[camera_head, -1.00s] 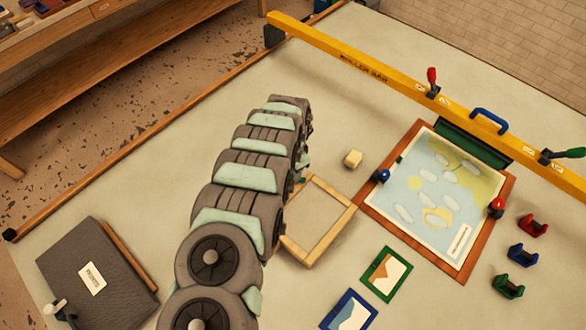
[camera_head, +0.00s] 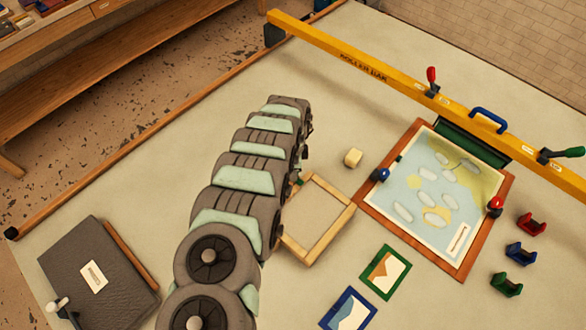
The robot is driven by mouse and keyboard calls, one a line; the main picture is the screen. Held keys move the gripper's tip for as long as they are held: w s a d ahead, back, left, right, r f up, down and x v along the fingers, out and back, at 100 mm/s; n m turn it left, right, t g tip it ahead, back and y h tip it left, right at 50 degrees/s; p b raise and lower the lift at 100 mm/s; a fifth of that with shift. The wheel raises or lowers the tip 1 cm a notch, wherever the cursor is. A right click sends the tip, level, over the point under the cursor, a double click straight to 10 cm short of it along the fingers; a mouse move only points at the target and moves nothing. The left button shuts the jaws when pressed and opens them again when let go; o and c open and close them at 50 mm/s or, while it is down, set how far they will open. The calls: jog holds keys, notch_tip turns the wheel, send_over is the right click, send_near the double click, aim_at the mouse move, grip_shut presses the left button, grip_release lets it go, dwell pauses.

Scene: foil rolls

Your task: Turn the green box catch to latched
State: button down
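A small green piece (camera_head: 299,183) shows at the upper left corner of a pale wooden open box or frame (camera_head: 334,230), close beside my arm. It may be the green catch, but it is too small and partly covered for me to tell its position. A lever with a green handle (camera_head: 568,153) also sits at the right end of the yellow roller bar (camera_head: 350,58). My arm rises from the bottom of the view and bends away at its far end. My gripper is hidden behind the arm, so its opening and contact cannot be seen.
A map in an orange-brown frame (camera_head: 367,199) lies right of centre. A cream block (camera_head: 353,157), a green-framed picture (camera_head: 385,273) and a blue-framed picture (camera_head: 349,311) lie nearby. Red, blue and green U-shaped holders stand at right. A dark case (camera_head: 95,268) lies at lower left.

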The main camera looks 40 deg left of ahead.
dwell(0.3)
jog(key=c, duration=1)
grip_release()
jog(key=shift+r, duration=0.1)
notch_tip(320, 180, up, 11)
jog(key=shift+f+b, duration=0.15)
jog(key=shift+b, duration=0.3)
